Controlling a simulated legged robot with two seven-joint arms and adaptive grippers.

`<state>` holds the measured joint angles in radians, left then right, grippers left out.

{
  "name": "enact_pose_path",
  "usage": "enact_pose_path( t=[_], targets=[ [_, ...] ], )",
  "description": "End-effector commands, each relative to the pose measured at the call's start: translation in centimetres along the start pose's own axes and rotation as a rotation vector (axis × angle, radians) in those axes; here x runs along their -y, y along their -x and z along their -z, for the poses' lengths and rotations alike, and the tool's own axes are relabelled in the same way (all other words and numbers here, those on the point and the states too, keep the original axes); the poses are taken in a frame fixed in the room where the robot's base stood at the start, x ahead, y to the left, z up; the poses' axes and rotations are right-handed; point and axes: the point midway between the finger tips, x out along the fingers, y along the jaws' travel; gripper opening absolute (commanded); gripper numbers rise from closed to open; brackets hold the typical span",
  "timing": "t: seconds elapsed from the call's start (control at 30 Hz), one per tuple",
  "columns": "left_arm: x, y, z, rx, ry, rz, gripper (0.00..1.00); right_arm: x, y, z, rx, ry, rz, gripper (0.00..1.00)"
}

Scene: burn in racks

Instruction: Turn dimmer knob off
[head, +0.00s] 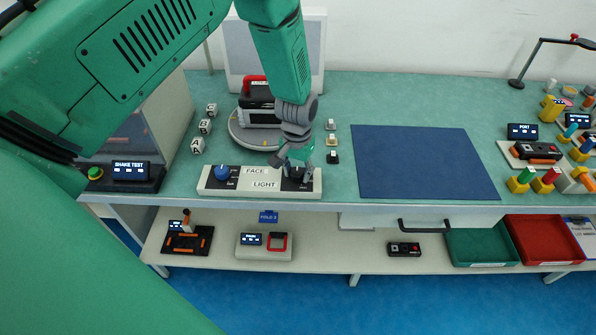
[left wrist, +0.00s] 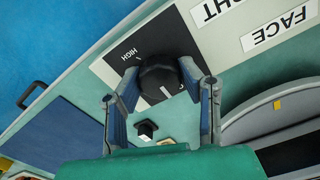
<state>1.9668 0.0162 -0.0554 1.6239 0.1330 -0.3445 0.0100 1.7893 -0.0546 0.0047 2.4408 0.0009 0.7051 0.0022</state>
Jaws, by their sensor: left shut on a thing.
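The black dimmer knob (left wrist: 158,78) sits on a black plate marked HIGH (left wrist: 128,54) in the left wrist view. A short white mark shows on its side. The knob is at the right end of a white panel (head: 240,189) labelled FACE and LIGHT, at the table's front edge. My left gripper (head: 296,171) comes down over the knob from above and mostly hides it in the head view. Its two fingers (left wrist: 160,72) stand on either side of the knob and are shut on it. The rest of the plate's scale is hidden. My right gripper is not in view.
A blue knob (head: 222,172) sits at the panel's left end. Behind the panel stands a round grey scale-like stand (head: 244,135) with a device on it. Small switches (head: 332,141) lie just right of my gripper. A blue mat (head: 425,165) is bare.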

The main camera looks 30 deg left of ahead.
Motion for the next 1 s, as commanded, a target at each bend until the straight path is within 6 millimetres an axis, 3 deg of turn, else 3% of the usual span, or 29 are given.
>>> enact_pose_path(
  t=[0.27, 0.3, 0.33, 0.73, 1.0],
  targets=[
    [0.1, 0.3, 0.4, -0.011, 0.004, 0.000, 0.04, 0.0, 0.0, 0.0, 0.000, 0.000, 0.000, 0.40],
    [0.1, 0.3, 0.5, -0.012, 0.004, 0.000, 0.47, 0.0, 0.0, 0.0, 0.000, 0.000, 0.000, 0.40],
    [0.1, 0.3, 0.4, -0.011, 0.004, 0.000, 0.53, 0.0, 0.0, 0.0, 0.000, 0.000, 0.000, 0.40],
    [0.0, 0.7, 0.2, -0.005, 0.001, 0.000, 0.53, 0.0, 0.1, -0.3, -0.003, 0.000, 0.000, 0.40],
    [0.0, 5.8, 0.3, -0.009, 0.001, -0.001, 0.53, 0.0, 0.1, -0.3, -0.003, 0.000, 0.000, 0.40]
  ],
)
